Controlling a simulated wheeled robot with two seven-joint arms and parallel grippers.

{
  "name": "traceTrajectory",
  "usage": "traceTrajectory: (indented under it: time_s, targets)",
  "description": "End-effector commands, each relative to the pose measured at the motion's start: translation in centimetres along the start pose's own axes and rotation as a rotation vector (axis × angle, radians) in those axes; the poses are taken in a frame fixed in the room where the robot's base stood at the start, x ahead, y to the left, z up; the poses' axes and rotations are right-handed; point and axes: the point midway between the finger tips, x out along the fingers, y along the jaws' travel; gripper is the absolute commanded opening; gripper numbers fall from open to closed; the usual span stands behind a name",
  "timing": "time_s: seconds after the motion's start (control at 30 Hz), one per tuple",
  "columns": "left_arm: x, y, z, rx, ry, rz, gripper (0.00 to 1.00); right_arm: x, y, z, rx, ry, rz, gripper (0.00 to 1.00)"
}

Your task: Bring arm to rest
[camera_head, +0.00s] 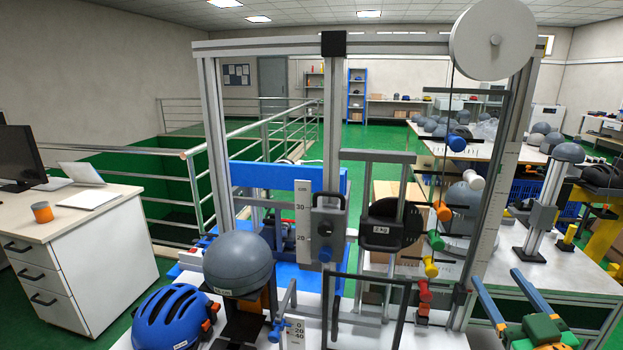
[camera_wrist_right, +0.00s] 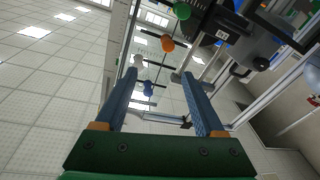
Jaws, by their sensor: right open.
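My right gripper (camera_head: 497,275) is at the lower right of the head view, its two blue fingers spread apart and pointing up and away from its green palm. It is beside the right post of the drop tower (camera_head: 334,140), apart from it, with nothing between the fingers. In the right wrist view my right gripper (camera_wrist_right: 159,75) is open. Past its fingertips hang a blue knob (camera_wrist_right: 148,88) and an orange knob (camera_wrist_right: 167,44). They look farther off than the fingers. My left gripper is not in view.
A grey dome (camera_head: 238,263) and a blue helmet (camera_head: 172,318) stand at the tower's front left. A black 2 kg weight (camera_head: 381,230) hangs inside the frame. Coloured knobs run down the right post.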

Motion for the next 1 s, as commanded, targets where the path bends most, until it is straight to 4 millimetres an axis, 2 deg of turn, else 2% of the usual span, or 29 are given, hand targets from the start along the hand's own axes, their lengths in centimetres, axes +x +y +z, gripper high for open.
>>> traceTrajectory:
  time_s: [0.17,0.27,0.37,0.5,0.7,0.87,0.9,1.0]
  targets:
    - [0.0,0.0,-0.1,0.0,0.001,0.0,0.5,-1.6,-4.2,5.0,0.009,-0.19,-0.082,0.71]
    - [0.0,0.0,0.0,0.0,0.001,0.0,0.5,-3.5,-7.2,8.4,0.016,-0.333,-0.139,0.71]
    - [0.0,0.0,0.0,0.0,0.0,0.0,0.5,-6.4,-10.3,11.9,0.021,-0.493,-0.197,0.71]
    - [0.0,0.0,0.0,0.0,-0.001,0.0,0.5,-11.9,-14.4,16.2,0.029,-0.736,-0.276,0.71]
    - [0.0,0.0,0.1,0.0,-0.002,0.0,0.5,-20.8,-18.7,19.5,0.043,-1.063,-0.359,0.71]
    - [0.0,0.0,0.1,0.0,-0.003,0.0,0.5,-27.7,-20.8,20.1,0.055,-1.299,-0.403,0.71]
    - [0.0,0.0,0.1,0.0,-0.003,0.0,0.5,-28.5,-21.2,20.8,0.054,-1.334,-0.406,0.71]
    - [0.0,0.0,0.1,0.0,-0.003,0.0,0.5,-28.2,-22.1,24.2,0.046,-1.35,-0.41,0.71]
